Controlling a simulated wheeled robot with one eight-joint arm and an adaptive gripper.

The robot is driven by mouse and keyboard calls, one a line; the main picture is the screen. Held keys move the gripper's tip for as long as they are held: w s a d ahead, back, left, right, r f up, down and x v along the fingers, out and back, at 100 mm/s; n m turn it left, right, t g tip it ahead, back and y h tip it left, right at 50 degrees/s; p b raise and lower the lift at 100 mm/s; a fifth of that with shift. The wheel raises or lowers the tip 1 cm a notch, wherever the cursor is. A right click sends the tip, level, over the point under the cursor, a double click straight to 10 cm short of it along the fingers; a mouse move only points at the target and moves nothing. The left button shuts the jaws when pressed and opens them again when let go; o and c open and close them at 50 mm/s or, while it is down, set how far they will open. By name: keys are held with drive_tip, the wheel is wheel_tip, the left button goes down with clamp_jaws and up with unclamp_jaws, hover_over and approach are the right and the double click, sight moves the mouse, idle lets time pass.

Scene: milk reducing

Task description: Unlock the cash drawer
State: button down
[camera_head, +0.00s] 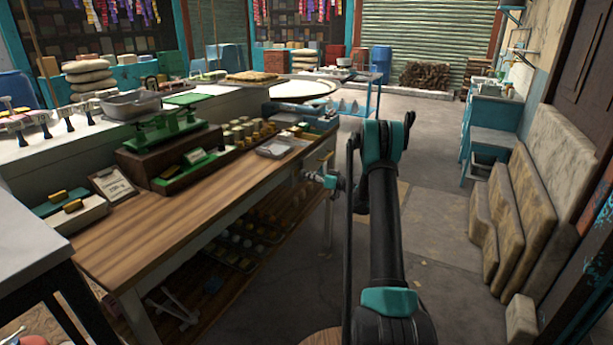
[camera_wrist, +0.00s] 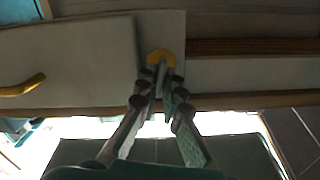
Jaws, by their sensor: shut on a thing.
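The pale cash drawer front (camera_wrist: 75,55) fills the upper left of the wrist view, with a curved yellow handle (camera_wrist: 22,87) on it. To the right of the handle, at the panel's right part, is a small rounded yellow piece (camera_wrist: 161,54), which looks like a key or lock part. My gripper (camera_wrist: 162,84) is shut on this piece, with its fingertips covering the lower part of it. Whether a key sits in a lock is hidden. In the head view my gripper (camera_head: 328,181) is at the right end of the wooden counter (camera_head: 185,215), close to its side.
The counter top holds a green scale (camera_head: 165,130), a price card (camera_head: 112,184) and rows of small jars. A lower shelf (camera_head: 190,275) with goods is under the counter. Open floor (camera_head: 440,215) lies to the right, with stone slabs (camera_head: 525,205) against the wall.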

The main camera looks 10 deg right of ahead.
drive_tip(key=shift+w+d+f+m, duration=0.1)
drive_tip(key=shift+f+m, duration=0.05)
drive_tip(key=shift+m, duration=3.55)
drive_tip(key=shift+d+f+m, duration=0.1)
drive_tip(key=shift+m, duration=3.6)
drive_tip(key=c, duration=1.7)
unclamp_jaws()
drive_tip(key=shift+a, duration=0.1)
drive_tip(key=v, duration=1.2)
